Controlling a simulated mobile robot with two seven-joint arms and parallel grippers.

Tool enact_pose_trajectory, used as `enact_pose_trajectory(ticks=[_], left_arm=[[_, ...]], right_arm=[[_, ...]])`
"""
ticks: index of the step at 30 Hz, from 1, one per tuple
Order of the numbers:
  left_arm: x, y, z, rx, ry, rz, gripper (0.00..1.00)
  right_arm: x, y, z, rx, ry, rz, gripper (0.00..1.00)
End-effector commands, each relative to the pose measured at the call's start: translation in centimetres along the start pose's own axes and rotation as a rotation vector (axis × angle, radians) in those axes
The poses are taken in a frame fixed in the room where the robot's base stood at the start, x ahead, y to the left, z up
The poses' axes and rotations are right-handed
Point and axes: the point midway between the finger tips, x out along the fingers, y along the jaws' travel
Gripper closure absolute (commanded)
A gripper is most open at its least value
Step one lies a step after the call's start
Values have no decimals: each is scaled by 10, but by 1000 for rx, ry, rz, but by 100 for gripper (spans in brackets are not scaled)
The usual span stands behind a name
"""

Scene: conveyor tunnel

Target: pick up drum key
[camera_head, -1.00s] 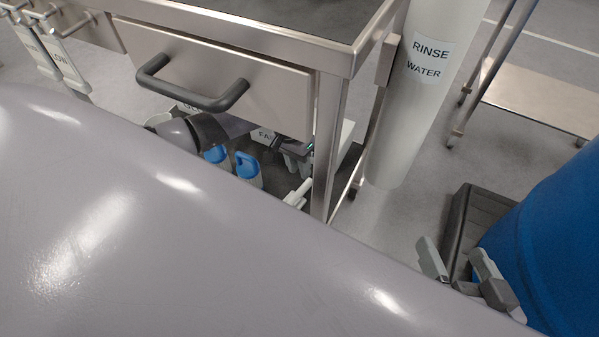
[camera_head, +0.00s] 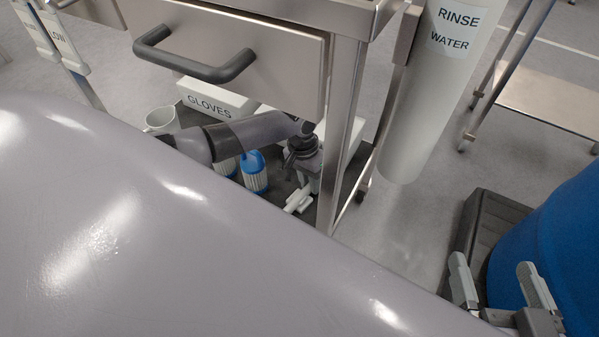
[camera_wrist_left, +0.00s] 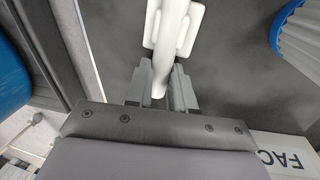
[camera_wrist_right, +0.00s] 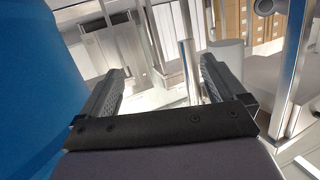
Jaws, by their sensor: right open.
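The drum key is a white piece with a broad forked head and a tapering shaft. In the head view, the drum key (camera_head: 298,200) is low beside the table leg; it also shows at the top of the left wrist view (camera_wrist_left: 173,35). My left gripper (camera_head: 308,184) reaches under the drawer to it. In the left wrist view, the fingers of my left gripper (camera_wrist_left: 161,70) stand close together on both sides of the shaft's end; whether they press on it is unclear. My right gripper (camera_head: 499,272) is open and empty by the blue drum; it also shows in its wrist view (camera_wrist_right: 160,78).
The table leg (camera_head: 342,130) and RINSE WATER pipe (camera_head: 420,110) stand to the right. A blue drum (camera_head: 560,240) is at far right.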

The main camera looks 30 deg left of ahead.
Motion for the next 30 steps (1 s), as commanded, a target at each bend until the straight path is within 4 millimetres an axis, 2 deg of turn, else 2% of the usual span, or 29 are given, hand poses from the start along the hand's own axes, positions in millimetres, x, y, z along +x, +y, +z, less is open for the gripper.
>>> enact_pose_trajectory(ticks=[11,14,24,30], left_arm=[[-4,1,0,0,1,0,100],[-15,3,0,0,1,0,100],[-75,15,0,1,1,0,100],[-96,19,0,-1,0,0,100]], right_arm=[[-1,-1,-2,4,-2,-3,3],[-1,-3,-6,22,-13,-12,3],[16,-20,-7,195,-118,-81,3],[19,-26,-6,246,-151,-104,3]])
